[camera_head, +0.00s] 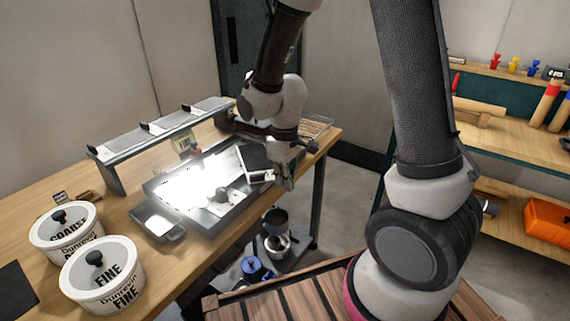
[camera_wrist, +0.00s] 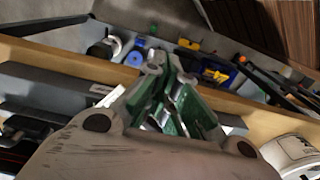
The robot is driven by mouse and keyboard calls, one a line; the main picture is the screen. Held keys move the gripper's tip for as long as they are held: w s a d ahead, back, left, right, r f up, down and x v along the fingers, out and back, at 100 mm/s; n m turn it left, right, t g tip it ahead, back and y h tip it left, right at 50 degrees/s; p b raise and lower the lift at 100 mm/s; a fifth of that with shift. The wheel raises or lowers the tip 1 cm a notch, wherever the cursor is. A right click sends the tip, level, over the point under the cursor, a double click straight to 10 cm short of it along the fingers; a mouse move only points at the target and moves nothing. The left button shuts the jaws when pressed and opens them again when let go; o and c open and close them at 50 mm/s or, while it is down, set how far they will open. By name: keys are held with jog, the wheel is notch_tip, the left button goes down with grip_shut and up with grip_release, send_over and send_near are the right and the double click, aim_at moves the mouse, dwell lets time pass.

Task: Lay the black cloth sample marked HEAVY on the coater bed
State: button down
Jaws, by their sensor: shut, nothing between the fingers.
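The coater bed (camera_head: 160,181) is a grey frame on the wooden bench, with a brightly glaring surface. A dark, cloth-like rectangle (camera_head: 253,158) with pale edges lies at its far right end; I cannot read HEAVY on it. A black flat sheet (camera_head: 14,290) lies on the bench at the lower left, with no marking visible. My gripper (camera_head: 287,182) is at the bench's right edge, just right of the dark rectangle; I cannot tell whether they touch. The wrist view shows its green-padded fingers (camera_wrist: 178,112) shut and empty over the bench edge.
White tubs marked COARSE (camera_head: 66,232) and FINE (camera_head: 103,279) stand at the left front. A raised shelf (camera_head: 160,130) runs behind the bed. A small grey tray (camera_head: 158,222) is in front. Pots (camera_head: 275,242) sit below the bench. Shelving (camera_head: 520,130) stands at right.

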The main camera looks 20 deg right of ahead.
aim_at(263, 174)
jog(key=shift+w+a+f, duration=0.35)
jog(key=shift+w+a, duration=0.25)
jog(key=shift+w, duration=0.2)
jog(key=shift+w+a+f, duration=0.3)
jog(key=shift+w+a, duration=0.3)
jog(key=shift+w, duration=0.2)
jog(key=shift+w+a+r, duration=0.1)
jog(key=shift+w+a, duration=0.45)
jog(key=shift+w, duration=0.2)
jog(key=shift+w+a, duration=0.55)
jog(key=shift+w, duration=0.2)
jog(key=shift+d, duration=0.1)
